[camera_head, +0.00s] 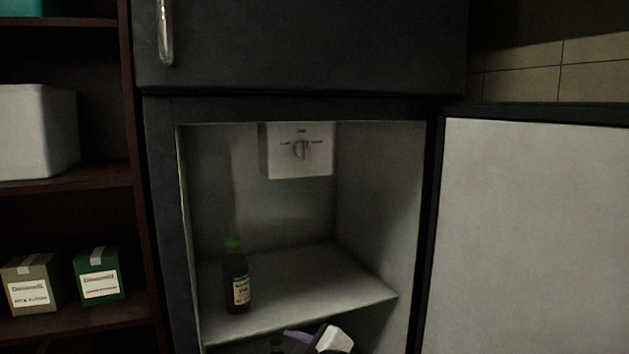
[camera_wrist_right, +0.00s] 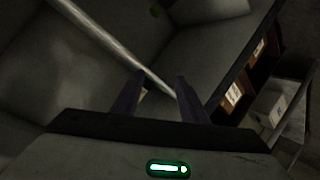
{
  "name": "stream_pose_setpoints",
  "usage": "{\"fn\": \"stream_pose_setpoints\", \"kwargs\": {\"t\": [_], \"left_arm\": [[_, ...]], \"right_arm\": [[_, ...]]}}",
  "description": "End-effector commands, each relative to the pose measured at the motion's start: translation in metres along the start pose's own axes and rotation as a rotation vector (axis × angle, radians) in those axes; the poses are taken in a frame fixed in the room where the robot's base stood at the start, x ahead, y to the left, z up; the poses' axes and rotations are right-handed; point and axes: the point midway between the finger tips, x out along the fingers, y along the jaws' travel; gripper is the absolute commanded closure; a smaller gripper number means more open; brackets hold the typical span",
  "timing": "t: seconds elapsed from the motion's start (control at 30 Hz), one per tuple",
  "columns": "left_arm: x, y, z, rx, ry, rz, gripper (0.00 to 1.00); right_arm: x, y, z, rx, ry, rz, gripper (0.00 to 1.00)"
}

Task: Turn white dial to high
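The white dial (camera_head: 302,149) sits on a pale control box (camera_head: 270,165) at the top back of the open fridge compartment. Its knob looks roughly upright, with small marks on either side too small to read. My right gripper (camera_wrist_right: 158,82) shows in the right wrist view with its two dark fingers apart and nothing between them. A white and dark purple piece (camera_head: 330,340) at the bottom edge of the head view looks like part of it, low in the fridge, below the shelf and well below the dial. My left gripper is not in view.
A dark bottle (camera_head: 237,285) with a green cap stands on the fridge shelf (camera_head: 340,290), left of the dial. The fridge door (camera_head: 530,230) is swung open at right. A shelving unit (camera_head: 60,187) with boxes stands at left. The space below the dial is clear.

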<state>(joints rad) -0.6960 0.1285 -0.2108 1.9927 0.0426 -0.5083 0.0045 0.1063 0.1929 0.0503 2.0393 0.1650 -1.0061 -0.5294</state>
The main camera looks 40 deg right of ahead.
Motion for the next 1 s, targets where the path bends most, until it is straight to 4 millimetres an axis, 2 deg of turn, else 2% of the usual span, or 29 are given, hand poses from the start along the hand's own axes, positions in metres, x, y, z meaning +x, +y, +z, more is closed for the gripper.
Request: {"fn": "stream_pose_setpoints", "kwargs": {"t": [0.03,0.13,0.2,0.3,0.4,0.53,0.67,0.77,1.0], "left_arm": [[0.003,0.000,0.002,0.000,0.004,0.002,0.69],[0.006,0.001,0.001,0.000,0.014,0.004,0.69],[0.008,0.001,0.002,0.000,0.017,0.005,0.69],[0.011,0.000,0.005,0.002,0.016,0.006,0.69],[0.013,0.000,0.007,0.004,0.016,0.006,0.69],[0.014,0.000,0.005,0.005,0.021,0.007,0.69],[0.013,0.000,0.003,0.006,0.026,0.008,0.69],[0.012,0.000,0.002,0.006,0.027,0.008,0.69],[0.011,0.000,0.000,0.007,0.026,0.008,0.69]], "right_arm": [[-0.004,0.042,-0.035,-0.043,0.043,0.056,0.61],[-0.026,0.111,-0.090,-0.130,0.096,0.140,0.61],[-0.050,0.154,-0.123,-0.184,0.129,0.195,0.61],[-0.090,0.202,-0.162,-0.252,0.172,0.262,0.61],[-0.127,0.235,-0.188,-0.304,0.206,0.314,0.61],[-0.160,0.259,-0.206,-0.349,0.233,0.354,0.61],[-0.171,0.268,-0.213,-0.367,0.242,0.368,0.61],[-0.165,0.272,-0.216,-0.369,0.243,0.367,0.61],[-0.125,0.284,-0.230,-0.368,0.243,0.365,0.61]]}}
